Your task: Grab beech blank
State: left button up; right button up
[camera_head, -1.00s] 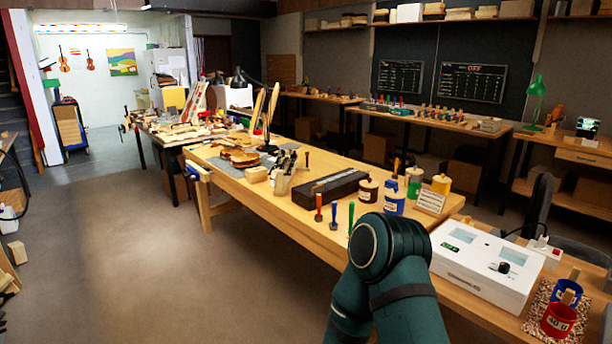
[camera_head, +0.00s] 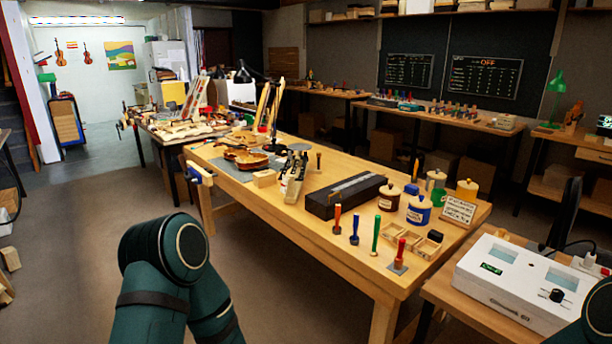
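A small pale wooden block (camera_head: 265,178) lies on the long workbench (camera_head: 290,222), in front of the violin body (camera_head: 245,158). It may be the beech blank, but its kind of wood cannot be told at this distance. Neither gripper is in view. Only green links of my arms show, at the lower left and at the lower right edge, well short of the block.
A long black case (camera_head: 346,195), pots (camera_head: 389,197) and upright colored-handled tools (camera_head: 354,226) stand on the bench. A white instrument box (camera_head: 525,280) sits at right. The floor (camera_head: 80,235) left of the bench is open.

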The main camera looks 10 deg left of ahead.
aim_at(263, 178)
jog(key=i+j+z, duration=0.4)
jog(key=j, duration=0.15)
jog(key=j+z, duration=0.2)
jog(key=i+j+z, duration=0.1)
jog(key=j, duration=0.25)
jog(key=i+j+z, duration=0.1)
jog(key=j, duration=0.2)
jog(key=i+j+z, duration=0.1)
jog(key=j, duration=0.25)
jog(key=i+j, duration=0.1)
jog(key=j, duration=0.3)
jog(key=i+j, duration=0.15)
jog(key=j, duration=0.2)
jog(key=i+j, duration=0.1)
jog(key=j, duration=0.3)
jog(key=i+j+z, duration=0.1)
jog(key=j, duration=0.3)
jog(key=i+j, duration=0.1)
jog(key=j, duration=0.25)
